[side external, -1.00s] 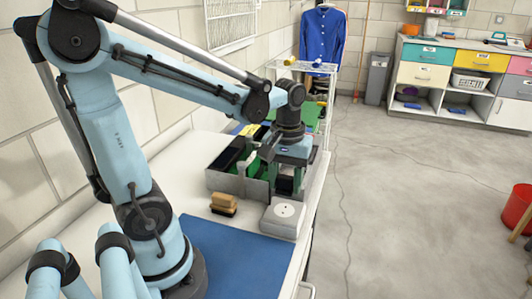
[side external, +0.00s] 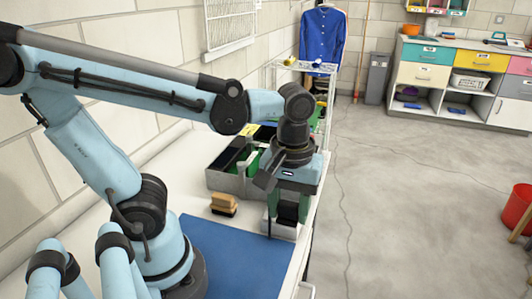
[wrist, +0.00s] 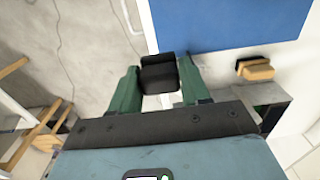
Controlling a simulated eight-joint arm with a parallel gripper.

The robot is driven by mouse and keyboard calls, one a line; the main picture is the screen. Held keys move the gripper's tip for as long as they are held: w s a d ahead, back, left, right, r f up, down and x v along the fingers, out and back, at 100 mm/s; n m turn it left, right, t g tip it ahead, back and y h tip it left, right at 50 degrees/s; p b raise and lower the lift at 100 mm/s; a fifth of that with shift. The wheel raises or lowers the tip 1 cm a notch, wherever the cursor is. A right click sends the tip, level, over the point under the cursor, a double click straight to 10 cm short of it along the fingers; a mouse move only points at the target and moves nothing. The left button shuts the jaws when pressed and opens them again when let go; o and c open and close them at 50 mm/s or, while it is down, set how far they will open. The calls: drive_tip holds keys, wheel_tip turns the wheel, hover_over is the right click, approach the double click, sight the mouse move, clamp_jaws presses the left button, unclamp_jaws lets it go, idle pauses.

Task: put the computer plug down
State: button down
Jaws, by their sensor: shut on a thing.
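The computer plug, a black block (side external: 288,212), is held between the green fingers of my gripper (side external: 288,206). It also shows between the fingers in the wrist view (wrist: 158,75). My gripper is shut on it and points down. A white box (side external: 280,231) with a round face on top lies on the white table right under my gripper, and the gripper and plug hide most of it. I cannot tell whether the plug touches the box.
A blue mat (side external: 235,255) lies in front and to the left. A wooden brush (side external: 223,204) sits left of my gripper. A grey divided bin (side external: 226,182) with dark and green items stands behind. The table's right edge is close to my gripper.

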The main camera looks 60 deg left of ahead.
drive_tip(key=s+d, duration=0.7)
drive_tip(key=s, duration=0.6)
hover_over(259, 264)
wheel_tip(259, 264, down, 7)
drive_tip(key=shift+f, duration=2.05)
drive_tip(key=shift+f, duration=0.6)
drive_tip(key=c, duration=0.5)
unclamp_jaws()
drive_tip(key=shift+r, duration=0.1)
